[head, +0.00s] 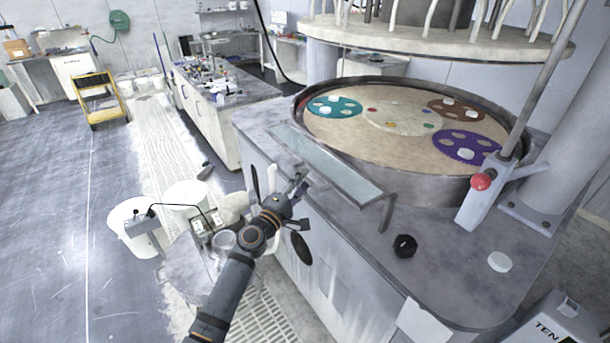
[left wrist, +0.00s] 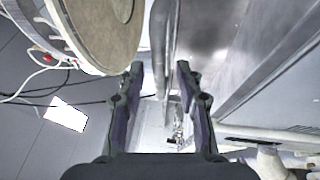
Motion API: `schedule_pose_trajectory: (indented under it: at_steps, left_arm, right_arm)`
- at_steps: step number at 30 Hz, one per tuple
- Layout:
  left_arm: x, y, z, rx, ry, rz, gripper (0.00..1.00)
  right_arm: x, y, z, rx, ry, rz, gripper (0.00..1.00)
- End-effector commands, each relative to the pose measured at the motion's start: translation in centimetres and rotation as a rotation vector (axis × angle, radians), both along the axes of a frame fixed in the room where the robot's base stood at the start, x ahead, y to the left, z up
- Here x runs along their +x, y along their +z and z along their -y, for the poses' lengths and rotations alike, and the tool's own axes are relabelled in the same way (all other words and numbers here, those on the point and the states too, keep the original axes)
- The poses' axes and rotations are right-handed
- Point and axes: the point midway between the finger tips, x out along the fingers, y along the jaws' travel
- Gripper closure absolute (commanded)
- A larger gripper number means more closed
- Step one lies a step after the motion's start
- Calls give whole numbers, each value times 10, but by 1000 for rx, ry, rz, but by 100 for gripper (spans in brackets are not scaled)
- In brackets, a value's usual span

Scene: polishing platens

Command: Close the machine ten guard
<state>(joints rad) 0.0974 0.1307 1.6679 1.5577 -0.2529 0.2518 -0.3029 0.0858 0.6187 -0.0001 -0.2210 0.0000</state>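The machine ten guard (head: 325,160) is a long clear panel in a thin metal frame. In the head view it slants along the front rim of the round platen basin (head: 415,187), with a bent bracket at its right end. My left gripper (head: 298,190) is at the guard's front side, near its left half. In the left wrist view the gripper's two fingers (left wrist: 161,70) stand apart with a gap between them. A long narrow edge runs ahead of that gap; I cannot tell whether the fingers touch it. My right gripper is not in view.
Teal, brown and purple carrier discs (head: 334,107) lie on the platen. A red-knobbed post (head: 481,181), a black knob (head: 404,246) and a white puck (head: 499,262) stand on the machine top at right. White buckets (head: 132,222) stand on the floor left of my arm.

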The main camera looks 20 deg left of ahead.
Motion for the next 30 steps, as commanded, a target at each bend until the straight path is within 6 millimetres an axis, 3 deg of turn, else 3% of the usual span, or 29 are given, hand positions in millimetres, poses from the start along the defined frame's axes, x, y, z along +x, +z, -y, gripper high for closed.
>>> schedule_pose_trajectory:
  at_steps: [4,13,21,30]
  left_arm:
    - [16,2,4,1,1,-1,64]
    - [20,2,5,2,1,-1,64]
    - [19,2,5,2,1,-1,98]
    - [19,2,5,2,1,-2,100]
  right_arm:
    - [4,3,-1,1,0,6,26]
    - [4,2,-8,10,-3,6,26]
    - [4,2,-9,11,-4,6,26]
    - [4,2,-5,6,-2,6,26]
